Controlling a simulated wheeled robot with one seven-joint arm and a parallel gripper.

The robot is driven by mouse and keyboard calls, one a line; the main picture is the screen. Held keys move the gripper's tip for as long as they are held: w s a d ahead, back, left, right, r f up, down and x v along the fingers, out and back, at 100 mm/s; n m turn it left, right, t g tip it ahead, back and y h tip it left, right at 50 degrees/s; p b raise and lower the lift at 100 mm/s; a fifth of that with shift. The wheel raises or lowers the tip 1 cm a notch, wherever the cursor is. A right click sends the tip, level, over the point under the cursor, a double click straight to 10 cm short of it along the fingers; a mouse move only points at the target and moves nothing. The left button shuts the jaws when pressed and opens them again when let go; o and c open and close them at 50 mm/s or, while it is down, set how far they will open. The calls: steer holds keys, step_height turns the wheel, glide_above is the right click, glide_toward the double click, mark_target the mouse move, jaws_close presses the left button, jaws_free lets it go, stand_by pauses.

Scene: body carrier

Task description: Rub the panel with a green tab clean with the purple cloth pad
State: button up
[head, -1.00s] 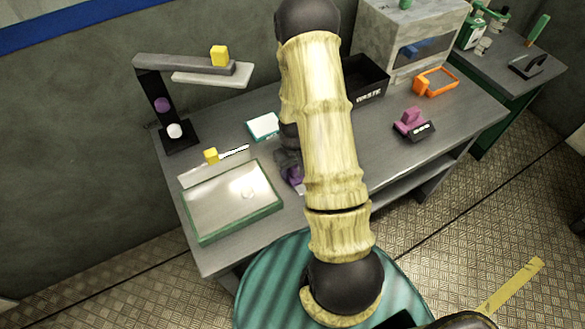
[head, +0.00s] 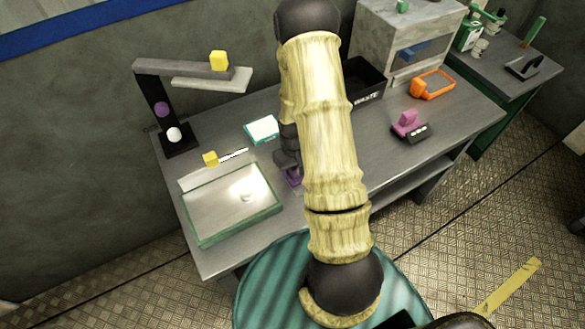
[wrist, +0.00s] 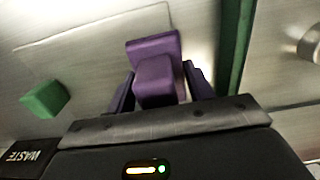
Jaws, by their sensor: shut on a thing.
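The purple cloth pad (wrist: 154,72) is a block with a wider flat part, held between the fingers of my gripper (wrist: 158,90). In the head view my gripper (head: 289,160) is dark and mostly behind my arm, with a bit of the purple pad (head: 293,177) showing below it. A green block-shaped tab (wrist: 45,97) stands at the left in the wrist view, beside a pale flat panel (wrist: 85,45). The pad is over or beside the panel's right part; I cannot tell whether they touch. My arm hides this area in the head view.
A green-framed tray (head: 194,235) lies left of my gripper. A yellow tab (head: 210,159) stands behind it, and another yellow block (head: 219,61) sits on a raised grey arm. The black waste bin (head: 367,94) stands behind my arm. A pink handled block (head: 405,124) is to the right.

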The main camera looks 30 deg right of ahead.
steer(key=shift+s+d+f, duration=0.1)
steer(key=shift+s+d, duration=1.3)
steer(key=shift+d, duration=0.1)
steer(key=shift+f+b, duration=0.5)
steer(key=shift+f, duration=0.15)
steer(key=shift+a, duration=0.1)
steer(key=shift+a+r, duration=0.15)
steer(key=shift+a, duration=0.25)
steer(key=shift+d, duration=0.15)
steer(key=shift+d, duration=0.8)
steer(key=shift+a, duration=0.15)
steer(key=shift+a+f, duration=0.25)
steer(key=shift+a, duration=0.6)
steer(key=shift+s, duration=0.1)
